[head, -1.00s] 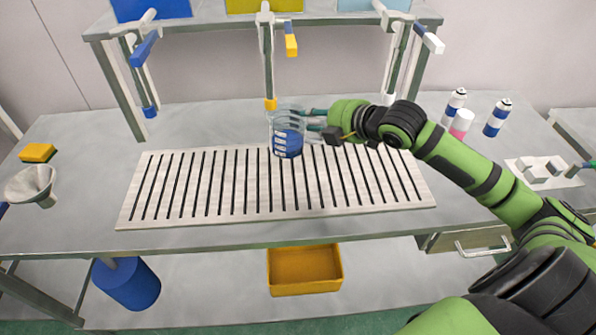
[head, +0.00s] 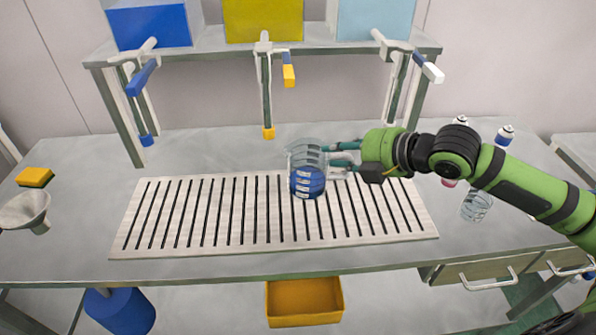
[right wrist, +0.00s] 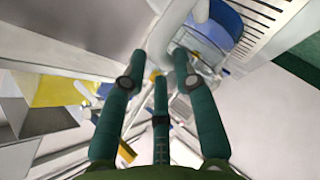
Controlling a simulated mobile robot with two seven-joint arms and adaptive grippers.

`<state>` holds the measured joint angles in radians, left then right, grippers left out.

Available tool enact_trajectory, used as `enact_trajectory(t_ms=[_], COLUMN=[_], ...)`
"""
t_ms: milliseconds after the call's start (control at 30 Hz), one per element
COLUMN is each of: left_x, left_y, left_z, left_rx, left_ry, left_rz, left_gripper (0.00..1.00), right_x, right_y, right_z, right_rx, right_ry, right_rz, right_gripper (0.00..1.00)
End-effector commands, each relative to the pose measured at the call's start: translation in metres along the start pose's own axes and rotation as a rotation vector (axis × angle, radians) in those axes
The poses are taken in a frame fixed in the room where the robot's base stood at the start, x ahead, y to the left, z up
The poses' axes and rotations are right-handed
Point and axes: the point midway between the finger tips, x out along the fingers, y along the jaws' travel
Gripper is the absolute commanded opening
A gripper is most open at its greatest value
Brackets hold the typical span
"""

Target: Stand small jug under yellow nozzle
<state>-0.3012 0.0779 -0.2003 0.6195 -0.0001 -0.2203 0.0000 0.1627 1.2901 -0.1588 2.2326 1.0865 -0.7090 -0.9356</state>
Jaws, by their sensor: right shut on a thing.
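The small clear jug (head: 307,178) with blue liquid is upright over the slotted grate, tilted little if at all. My right gripper (head: 338,158) is shut on it from the right side. I cannot tell whether its base touches the grate. The yellow nozzle (head: 268,132) hangs from a tap with a yellow lever (head: 289,76). The jug is to the right of the nozzle and nearer to me, not beneath it. The right wrist view shows the gripper fingers (right wrist: 158,75) and blue at the top, partly hidden. My left gripper is not in view.
The slotted grate (head: 190,215) lies across the table. A blue nozzle (head: 146,140) hangs to the left. A clear beaker (head: 476,205) stands to the right, below my right arm. A funnel (head: 24,212) and yellow sponge (head: 35,177) are at far left. The grate's left half is clear.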

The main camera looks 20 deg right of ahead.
Motion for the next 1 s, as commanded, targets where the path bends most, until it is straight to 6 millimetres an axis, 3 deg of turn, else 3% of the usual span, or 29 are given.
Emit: enact_trajectory(t_ms=[500, 667, 1000], left_x=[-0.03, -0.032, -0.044], left_y=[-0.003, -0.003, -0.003], left_z=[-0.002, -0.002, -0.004], left_rx=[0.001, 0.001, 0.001], left_ry=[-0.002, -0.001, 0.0], left_rz=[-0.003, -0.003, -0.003], left_gripper=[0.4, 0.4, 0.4], right_x=[0.094, 0.107, 0.126], right_y=[-0.006, -0.01, -0.043], right_z=[-0.016, -0.017, -0.005], right_rx=[0.004, 0.0, 0.0], right_ry=[0.003, 0.001, 0.0], right_rz=[0.003, 0.001, 0.001], right_gripper=[0.0, 0.0, 0.0])
